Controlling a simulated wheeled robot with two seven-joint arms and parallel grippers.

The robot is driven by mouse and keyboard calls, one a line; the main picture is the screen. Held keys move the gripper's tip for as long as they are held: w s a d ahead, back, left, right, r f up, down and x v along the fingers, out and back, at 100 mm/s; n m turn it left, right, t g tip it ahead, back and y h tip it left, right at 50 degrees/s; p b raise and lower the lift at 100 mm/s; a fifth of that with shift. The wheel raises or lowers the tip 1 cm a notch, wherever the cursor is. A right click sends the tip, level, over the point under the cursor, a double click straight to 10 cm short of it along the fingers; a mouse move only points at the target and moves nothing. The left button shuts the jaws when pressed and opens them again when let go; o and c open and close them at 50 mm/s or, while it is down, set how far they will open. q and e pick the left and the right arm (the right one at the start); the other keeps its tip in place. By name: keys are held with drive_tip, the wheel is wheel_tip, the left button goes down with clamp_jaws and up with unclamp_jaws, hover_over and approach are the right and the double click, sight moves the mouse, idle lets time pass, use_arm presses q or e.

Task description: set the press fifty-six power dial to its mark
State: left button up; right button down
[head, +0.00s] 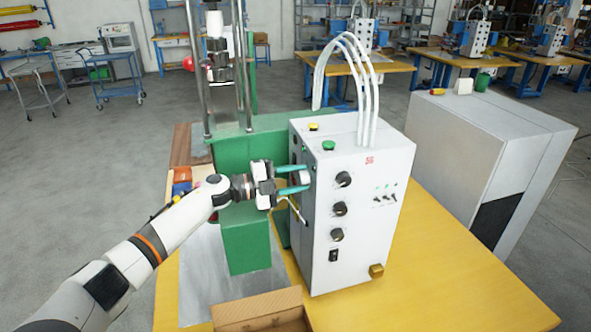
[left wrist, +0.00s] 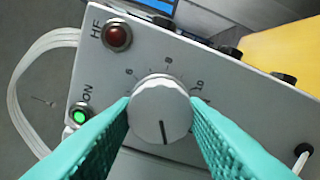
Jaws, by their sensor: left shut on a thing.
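The press control box (head: 350,215) is a light grey cabinet with a red number, seemingly 56, on its front. My left gripper (head: 296,180) reaches its left side face with teal fingers. In the left wrist view, the power dial (left wrist: 158,92) is a round pale grey knob with a dark pointer line. The teal fingers lie on either side of the knob, shut on it. The pointer line points down in that picture, away from the printed 6, 8 and 10 above the knob. I cannot make out a separate mark; the fingers hide part of the scale. My right gripper is not in view.
On the dial's panel are a red HF lamp (left wrist: 117,36) and a lit green ON lamp (left wrist: 80,115). Black knobs (head: 343,179) sit on the box's front. The green press frame (head: 245,240) stands left of the box. An open cardboard box (head: 258,309) is in front.

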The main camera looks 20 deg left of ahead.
use_arm(q)
drive_tip(key=shift+n+p, duration=0.75)
drive_tip(key=shift+n, duration=0.45)
drive_tip(key=o, duration=1)
drive_tip(key=shift+c, duration=0.2)
drive_tip(key=b+v, duration=0.2)
drive_tip(key=v, duration=0.3)
drive_tip(key=b+v, duration=0.3)
drive_tip(key=v, duration=0.3)
drive_tip(key=shift+f, duration=0.25)
drive_tip(key=shift+s+a+r, duration=0.15)
drive_tip(key=shift+s+a, duration=0.2)
drive_tip(key=shift+a, duration=0.05)
